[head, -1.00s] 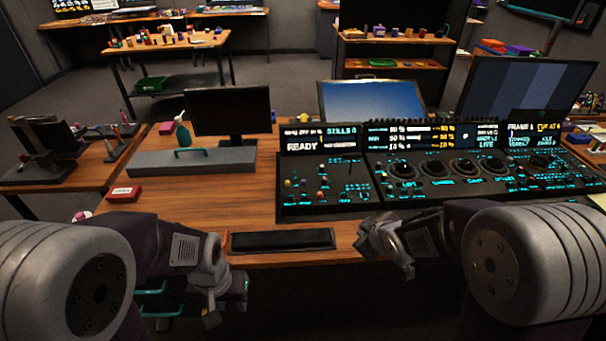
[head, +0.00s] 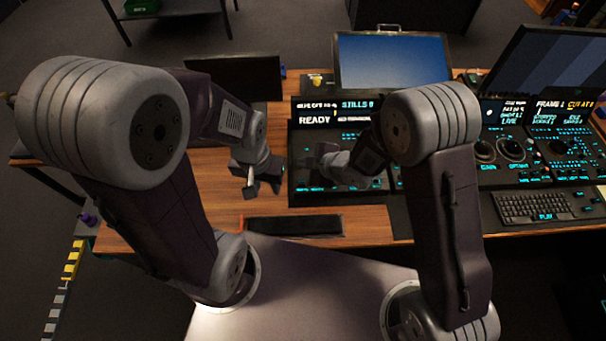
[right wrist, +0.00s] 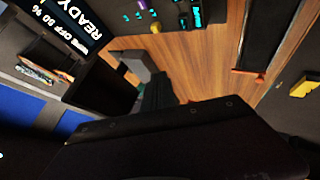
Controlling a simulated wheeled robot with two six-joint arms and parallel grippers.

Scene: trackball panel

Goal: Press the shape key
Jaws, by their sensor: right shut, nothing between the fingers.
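The control panel (head: 300,143) has a lit READY screen (head: 318,118) and rows of small cyan-marked keys (head: 316,183). I cannot pick out the shape key, as the labels are too small to read and my right arm covers part of the panel. My right gripper (head: 324,158) is shut and empty, over the panel's left section in the head view; I cannot tell if it touches. My left gripper (head: 260,188) is over the wooden table (head: 215,205), just left of the panel; its jaw opening is unclear. The right wrist view shows the READY screen (right wrist: 80,22) and some keys (right wrist: 145,12).
A black pad (head: 293,226) lies at the table's front edge. A keyboard (head: 536,207) and dials (head: 510,147) are at the right. A blue monitor (head: 392,58) and a dark monitor (head: 232,78) stand behind. Bare wood is free left of the panel.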

